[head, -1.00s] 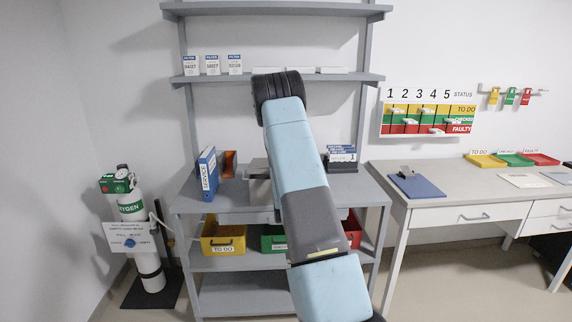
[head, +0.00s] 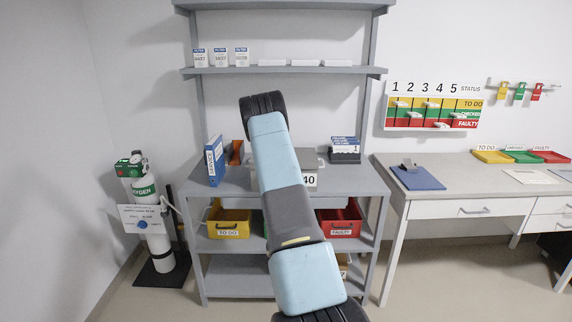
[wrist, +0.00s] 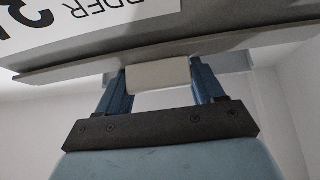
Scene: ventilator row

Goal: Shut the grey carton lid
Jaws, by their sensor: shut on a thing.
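The grey carton (head: 311,161) stands on the top of the grey shelf unit, mostly hidden behind my arm. A white label ending in "40" shows on its front. In the wrist view, a grey panel with a white "ORDER" label (wrist: 85,14) fills the top, upside down, with a thin grey edge (wrist: 60,68) along its lower side. My gripper (wrist: 160,76) has its two blue fingers shut on a pale tab (wrist: 158,75) at that edge. In the head view my gripper is hidden by my arm. How far the lid stands open cannot be told.
A blue service binder (head: 215,161) and an orange holder (head: 236,152) stand left of the carton, a dark card holder (head: 344,152) right. Yellow (head: 229,222) and red bins (head: 338,221) sit below. An oxygen cylinder (head: 146,205) stands left, a desk (head: 450,182) right.

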